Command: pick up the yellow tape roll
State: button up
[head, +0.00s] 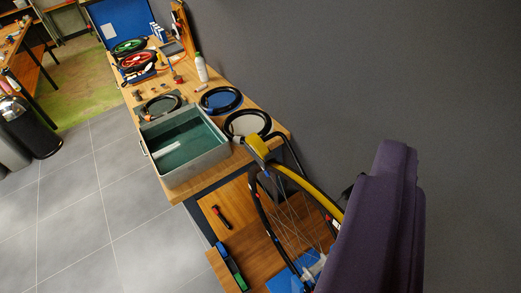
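I cannot make out a yellow tape roll with certainty in the head view. The clearest yellow things are a blocky yellow piece (258,143) at the near corner of the workbench and a curved yellow band (318,198) running down to the right from it, beside a spoked wheel (290,215). Neither clearly shows as a roll. No gripper fingers can be made out, so I cannot see whether my gripper is open or holds anything. The lower right of the view is largely covered by something close to the camera.
The wooden workbench (199,188) holds a grey metal tray (187,171) with a green inside, several round black-rimmed items and a white bottle (201,67). A dark cylinder (30,127) stands at left. The tiled floor (95,215) is clear. A dark wall (400,70) rises at right.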

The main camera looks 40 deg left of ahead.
aim_at(255, 142)
jog(key=i+j+z, duration=0.1)
jog(key=j, duration=0.4)
jog(key=i+j+z, duration=0.1)
jog(key=i+j, duration=0.15)
jog(key=j, duration=0.3)
jog(key=i+j+z, duration=0.1)
jog(key=j, duration=0.45)
jog(key=i+j+z, duration=0.15)
jog(key=j, duration=0.4)
jog(key=i+j+z, duration=0.1)
jog(key=j, duration=0.45)
